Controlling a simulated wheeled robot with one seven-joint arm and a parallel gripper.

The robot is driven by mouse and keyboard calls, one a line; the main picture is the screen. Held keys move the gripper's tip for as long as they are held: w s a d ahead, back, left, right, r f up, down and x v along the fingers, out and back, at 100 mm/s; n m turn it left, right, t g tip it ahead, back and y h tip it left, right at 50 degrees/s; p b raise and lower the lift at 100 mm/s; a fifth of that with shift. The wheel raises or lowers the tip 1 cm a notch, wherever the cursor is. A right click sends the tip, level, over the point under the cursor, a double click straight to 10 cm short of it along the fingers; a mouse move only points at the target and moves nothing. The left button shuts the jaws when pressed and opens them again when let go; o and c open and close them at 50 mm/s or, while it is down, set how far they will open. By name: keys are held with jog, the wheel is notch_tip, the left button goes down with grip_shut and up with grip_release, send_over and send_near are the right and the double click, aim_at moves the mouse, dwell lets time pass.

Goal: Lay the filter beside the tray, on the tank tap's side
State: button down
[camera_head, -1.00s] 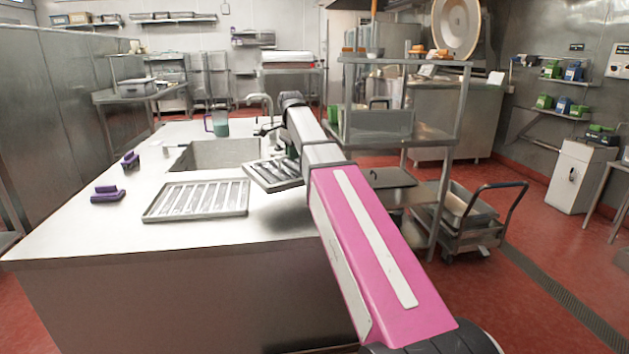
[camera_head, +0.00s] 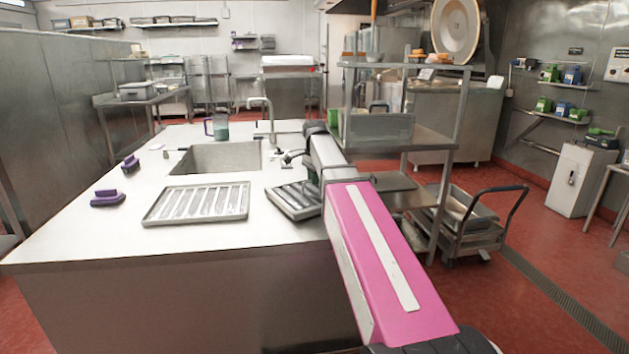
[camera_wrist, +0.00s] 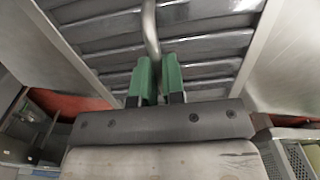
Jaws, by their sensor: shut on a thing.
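The filter (camera_head: 291,201), a slatted grey metal panel with a frame, is in my gripper at the right edge of the counter. It looks tilted; I cannot tell whether it touches the counter. In the wrist view my gripper (camera_wrist: 157,70) has its green fingers shut on the bent bar handle (camera_wrist: 150,30) of the filter (camera_wrist: 205,45). In the head view my arm partly hides the gripper. The tray (camera_head: 150,217), a shallow framed metal piece with similar slats, lies flat on the counter left of the filter. The tap (camera_head: 268,112) stands behind at the sink.
The sink (camera_head: 215,158) opens in the counter behind the tray. Purple blocks (camera_head: 108,198) lie at the left, and a teal jug (camera_head: 218,127) stands behind the sink. A steel shelf rack (camera_head: 455,120) stands close right of my arm. The counter in front of the tray is bare.

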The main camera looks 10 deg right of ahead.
jog(key=shift+f, duration=0.35)
jog(key=c, duration=1.2)
grip_release()
notch_tip(320, 180, up, 12)
jog(key=shift+r, duration=0.1)
jog(key=shift+s, duration=0.1)
